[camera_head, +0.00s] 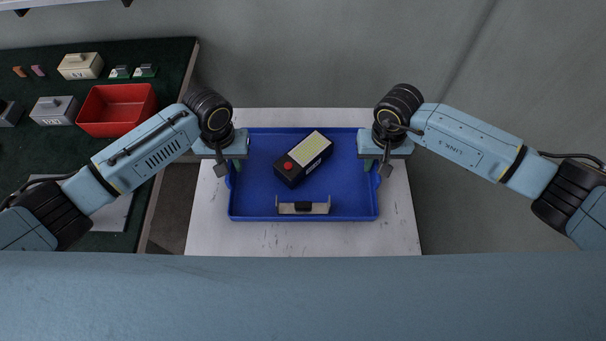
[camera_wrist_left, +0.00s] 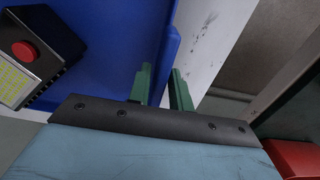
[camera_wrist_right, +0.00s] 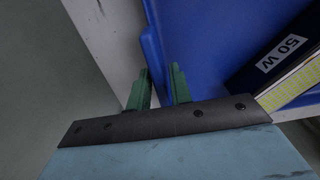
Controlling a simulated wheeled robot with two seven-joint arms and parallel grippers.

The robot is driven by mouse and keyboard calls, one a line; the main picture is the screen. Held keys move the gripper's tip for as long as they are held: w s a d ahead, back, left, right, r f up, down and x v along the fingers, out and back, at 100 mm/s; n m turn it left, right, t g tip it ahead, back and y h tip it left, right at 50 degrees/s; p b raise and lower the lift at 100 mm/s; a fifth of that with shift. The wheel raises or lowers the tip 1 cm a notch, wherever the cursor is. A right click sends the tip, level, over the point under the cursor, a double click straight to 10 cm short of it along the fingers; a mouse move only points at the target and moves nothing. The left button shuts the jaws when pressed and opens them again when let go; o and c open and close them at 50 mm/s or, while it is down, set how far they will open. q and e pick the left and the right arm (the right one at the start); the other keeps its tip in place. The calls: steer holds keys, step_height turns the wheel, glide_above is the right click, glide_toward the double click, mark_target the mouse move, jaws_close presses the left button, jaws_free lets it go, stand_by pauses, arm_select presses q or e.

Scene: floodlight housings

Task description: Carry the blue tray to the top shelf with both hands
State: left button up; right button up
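The blue tray (camera_head: 240,205) rests on a white worn table, level in the head view. My left gripper (camera_head: 229,168) is at its left side wall. In the left wrist view its green fingers (camera_wrist_left: 160,85) stand close together on either side of the tray's edge (camera_wrist_left: 171,45). My right gripper (camera_head: 377,165) is at the right side wall, its green fingers (camera_wrist_right: 160,88) likewise astride the edge (camera_wrist_right: 152,45). Both look shut on the tray, though the contact is partly hidden. The tray carries a dark box (camera_head: 303,158) with a red button and a metal bracket (camera_head: 303,208).
The white table (camera_head: 205,225) has free margins around the tray. A dark green bench (camera_head: 60,150) at left holds a red bin (camera_head: 117,108), grey and cream boxes and small parts. A blue-grey surface (camera_head: 300,295) crosses the bottom of the head view. The top shelf is not clearly identifiable.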

arm_select(q)
steer(key=shift+o, duration=1)
steer(key=shift+r, duration=0.1)
arm_select(e)
steer(key=shift+o, duration=1)
steer(key=shift+r, duration=0.1)
arm_select(q)
step_height(320, 180, up, 12)
arm_select(e)
step_height(320, 180, up, 12)
